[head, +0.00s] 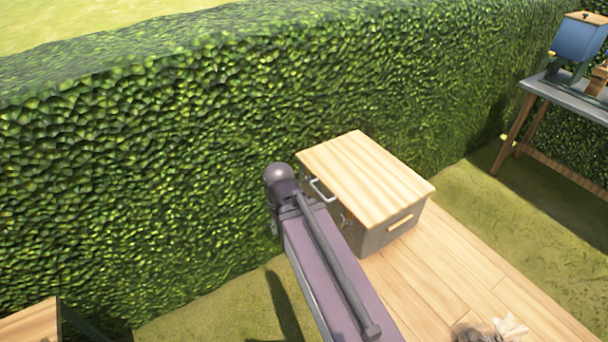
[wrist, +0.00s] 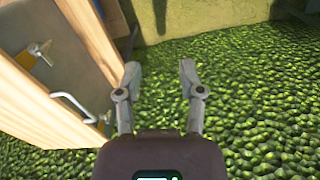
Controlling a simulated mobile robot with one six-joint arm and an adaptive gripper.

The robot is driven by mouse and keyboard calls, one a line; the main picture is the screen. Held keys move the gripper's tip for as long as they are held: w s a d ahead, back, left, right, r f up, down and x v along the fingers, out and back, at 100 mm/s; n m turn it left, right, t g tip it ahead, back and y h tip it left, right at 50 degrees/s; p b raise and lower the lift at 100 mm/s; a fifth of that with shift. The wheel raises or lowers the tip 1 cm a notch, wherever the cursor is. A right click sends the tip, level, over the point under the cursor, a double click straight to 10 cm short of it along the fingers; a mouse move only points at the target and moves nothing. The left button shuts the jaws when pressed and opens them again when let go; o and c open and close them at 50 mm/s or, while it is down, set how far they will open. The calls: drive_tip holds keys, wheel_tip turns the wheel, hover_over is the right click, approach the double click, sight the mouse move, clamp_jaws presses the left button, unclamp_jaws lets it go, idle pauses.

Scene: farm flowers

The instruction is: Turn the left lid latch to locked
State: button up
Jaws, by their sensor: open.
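The box (head: 385,225) has a pale wooden lid (head: 365,170) and stands at the end of a plank surface in the head view. Its latch face shows in the wrist view, with a metal handle (wrist: 75,104). The left lid latch (wrist: 104,118), a small brass piece near the hedge end, is just left of my gripper's left finger; its turn is too small to tell. The other latch (wrist: 38,54), brass with a grey lever, is at upper left. My gripper (wrist: 160,70) is open and empty, beside the box face. In the head view my arm hides it and the left latch.
A tall green hedge (head: 140,170) runs close behind the box. The planks (head: 440,270) are bare in front of it, with a pale crumpled item (head: 510,328) near the bottom edge. A table (head: 565,92) with a blue container (head: 580,38) stands at the right.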

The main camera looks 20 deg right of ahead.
drive_tip(key=shift+d, duration=0.2)
drive_tip(key=w+d+f+n+h+b, duration=0.4)
drive_tip(key=w+f+n+b, duration=0.15)
drive_tip(key=w+b, duration=0.2)
drive_tip(key=w+d+f+n+h+b, duration=0.35)
drive_tip(key=w+f+b, duration=0.25)
drive_tip(key=b, duration=0.2)
drive_tip(key=w+a+f+n+t+h+b, duration=0.1)
drive_tip(key=w+a+n+t+h+b, duration=0.2)
drive_tip(key=w+n+h+b, duration=0.7)
drive_tip(key=shift+w+a+n+b, duration=0.4)
drive_tip(key=shift+w+b, duration=1.25)
drive_tip(key=shift+b, duration=1.15)
